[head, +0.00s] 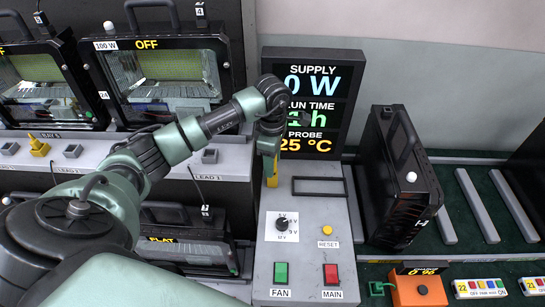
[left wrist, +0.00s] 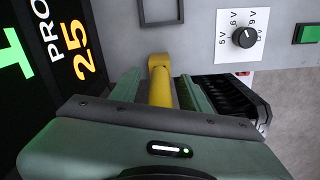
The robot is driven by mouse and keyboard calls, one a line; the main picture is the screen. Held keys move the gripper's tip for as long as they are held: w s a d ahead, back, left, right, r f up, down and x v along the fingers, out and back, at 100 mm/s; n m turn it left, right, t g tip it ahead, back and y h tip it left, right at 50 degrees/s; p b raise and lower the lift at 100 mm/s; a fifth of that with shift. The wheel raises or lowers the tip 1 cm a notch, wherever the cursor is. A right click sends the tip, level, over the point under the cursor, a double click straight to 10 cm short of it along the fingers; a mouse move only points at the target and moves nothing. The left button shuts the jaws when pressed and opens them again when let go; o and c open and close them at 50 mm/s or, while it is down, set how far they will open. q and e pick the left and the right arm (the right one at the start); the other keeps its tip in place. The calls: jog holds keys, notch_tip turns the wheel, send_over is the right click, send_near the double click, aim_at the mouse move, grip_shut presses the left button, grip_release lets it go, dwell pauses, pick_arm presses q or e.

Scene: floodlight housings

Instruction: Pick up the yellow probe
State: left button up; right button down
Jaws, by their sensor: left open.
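The yellow probe (head: 272,178) stands at the left edge of the grey control panel (head: 305,225), just below the display. My left gripper (head: 268,150) is over it and hides its upper part in the head view. In the left wrist view the yellow probe (left wrist: 160,85) lies between the two green fingers of my open left gripper (left wrist: 161,92). A gap shows at the right finger; I cannot tell whether the left finger touches it. My right gripper is in neither view.
The black display (head: 318,100) stands right behind the probe. The panel carries a rotary dial (head: 282,224), a green FAN switch (head: 281,272) and a red MAIN switch (head: 331,274). Black floodlight housings stand left (head: 165,75) and right (head: 400,175). A yellow piece (head: 38,147) sits on the left ledge.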

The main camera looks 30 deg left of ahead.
pick_arm(q)
grip_shut()
jog(key=shift+r, duration=0.1)
notch_tip(320, 180, up, 12)
jog(key=b, duration=0.3)
jog(key=shift+f, duration=0.2)
notch_tip(320, 180, up, 8)
jog(key=shift+p, duration=0.35)
